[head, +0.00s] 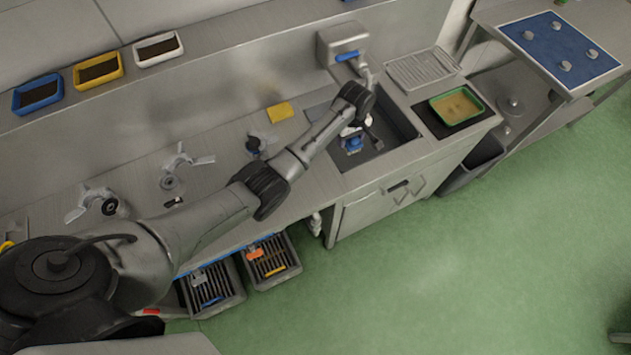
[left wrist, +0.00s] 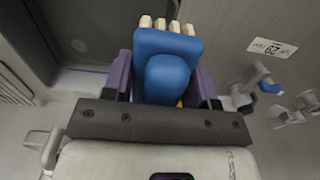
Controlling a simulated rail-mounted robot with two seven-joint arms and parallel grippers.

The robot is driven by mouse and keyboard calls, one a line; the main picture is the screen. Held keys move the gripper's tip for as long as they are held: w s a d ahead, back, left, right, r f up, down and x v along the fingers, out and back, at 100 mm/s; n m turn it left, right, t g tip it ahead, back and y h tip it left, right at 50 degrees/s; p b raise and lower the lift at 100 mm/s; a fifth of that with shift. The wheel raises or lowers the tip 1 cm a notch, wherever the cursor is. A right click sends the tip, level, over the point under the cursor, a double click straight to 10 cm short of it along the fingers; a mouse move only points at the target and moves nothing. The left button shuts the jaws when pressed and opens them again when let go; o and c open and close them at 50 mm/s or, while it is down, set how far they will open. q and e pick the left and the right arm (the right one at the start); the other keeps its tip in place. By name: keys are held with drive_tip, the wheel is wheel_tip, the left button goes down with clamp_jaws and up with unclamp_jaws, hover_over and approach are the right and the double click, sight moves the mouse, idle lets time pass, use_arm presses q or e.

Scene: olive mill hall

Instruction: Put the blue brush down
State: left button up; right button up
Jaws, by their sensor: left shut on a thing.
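The blue brush (head: 351,145) is held by my left gripper (head: 353,131) above the sink (head: 392,146) in the head view. In the left wrist view the brush (left wrist: 167,75) has a blue body and cream bristle tufts at its far end. My left gripper's purple fingers (left wrist: 165,88) are shut on it, one on each side. Part of the dark sink (left wrist: 80,35) shows at the upper left there. How far the brush is above the sink floor I cannot tell. My right gripper is in neither view.
A green tray (head: 434,107) stands right of the sink, and a ribbed drainer (head: 420,68) behind it. A yellow cloth (head: 280,112) lies on the counter (head: 225,150) left of the sink. Metal fittings (head: 172,180) stand further left. Two slatted crates (head: 238,294) sit below the counter's front.

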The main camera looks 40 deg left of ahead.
use_arm(q)
drive_tip(key=p, duration=0.3)
hover_over(316, 178)
wheel_tip(316, 178, down, 8)
drive_tip(key=shift+r, duration=0.1)
drive_tip(key=shift+f+b, duration=0.35)
drive_tip(key=shift+f, duration=1.75)
drive_tip(key=shift+f, duration=0.1)
drive_tip(key=o, duration=0.9)
drive_tip(key=shift+f, duration=0.1)
drive_tip(key=shift+r+p, duration=0.8)
drive_tip(key=shift+r, duration=5.4)
